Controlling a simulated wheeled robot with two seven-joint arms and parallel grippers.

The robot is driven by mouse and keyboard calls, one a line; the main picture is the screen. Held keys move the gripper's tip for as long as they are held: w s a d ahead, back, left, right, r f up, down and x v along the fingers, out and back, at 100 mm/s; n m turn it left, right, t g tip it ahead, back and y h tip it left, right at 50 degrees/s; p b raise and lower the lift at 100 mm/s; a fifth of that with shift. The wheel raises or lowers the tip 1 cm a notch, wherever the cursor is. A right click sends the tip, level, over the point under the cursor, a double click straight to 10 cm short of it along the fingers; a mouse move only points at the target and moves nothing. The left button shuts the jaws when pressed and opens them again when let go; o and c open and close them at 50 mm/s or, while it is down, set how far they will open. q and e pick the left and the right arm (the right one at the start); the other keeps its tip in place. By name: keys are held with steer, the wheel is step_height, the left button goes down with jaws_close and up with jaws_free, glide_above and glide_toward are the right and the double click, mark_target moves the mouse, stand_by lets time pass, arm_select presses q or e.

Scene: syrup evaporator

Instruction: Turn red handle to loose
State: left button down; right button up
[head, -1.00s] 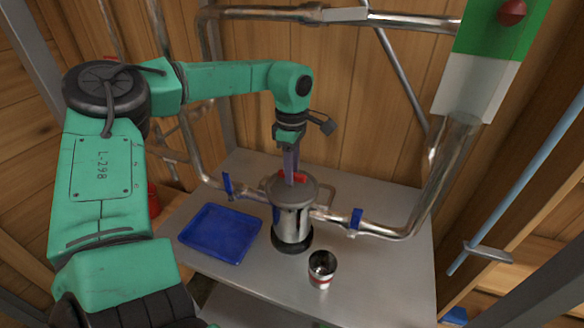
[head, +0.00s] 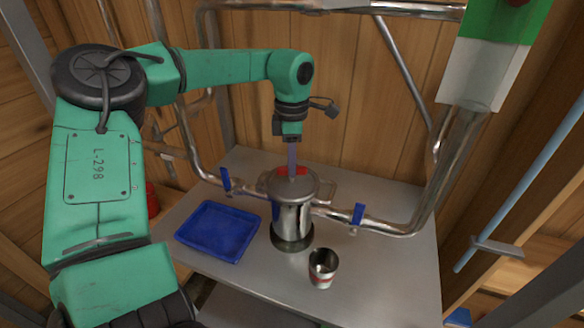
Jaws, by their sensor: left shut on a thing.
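The red handle (head: 300,171) sits on top of the lid of a steel canister (head: 291,222). The canister stands upright on the metal table among the pipes. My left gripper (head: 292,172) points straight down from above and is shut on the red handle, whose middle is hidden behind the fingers. My right gripper is not in the head view.
A blue tray (head: 184,237) lies left of the canister, and an open can (head: 322,280) stands in front of it. Blue valve levers (head: 357,214) stick up from the pipe on both sides. The metal table (head: 390,270) is bare at the front right.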

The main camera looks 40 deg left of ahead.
arm_select(q)
steer(key=n+b, duration=0.1)
steer(key=n, duration=0.2)
steer(key=shift+f, duration=0.1)
steer(key=n+b, duration=0.1)
steer(key=n, duration=0.2)
steer(key=shift+n, duration=0.3)
steer(key=n+b, duration=0.1)
steer(key=n, duration=0.2)
steer(key=shift+n, duration=0.3)
steer(key=n+b, duration=0.1)
steer(key=n, duration=0.2)
steer(key=shift+n, duration=0.3)
steer(key=n+b, duration=0.1)
steer(key=n, duration=0.8)
steer(key=shift+n+b, duration=0.3)
steer(key=shift+n, duration=2.1)
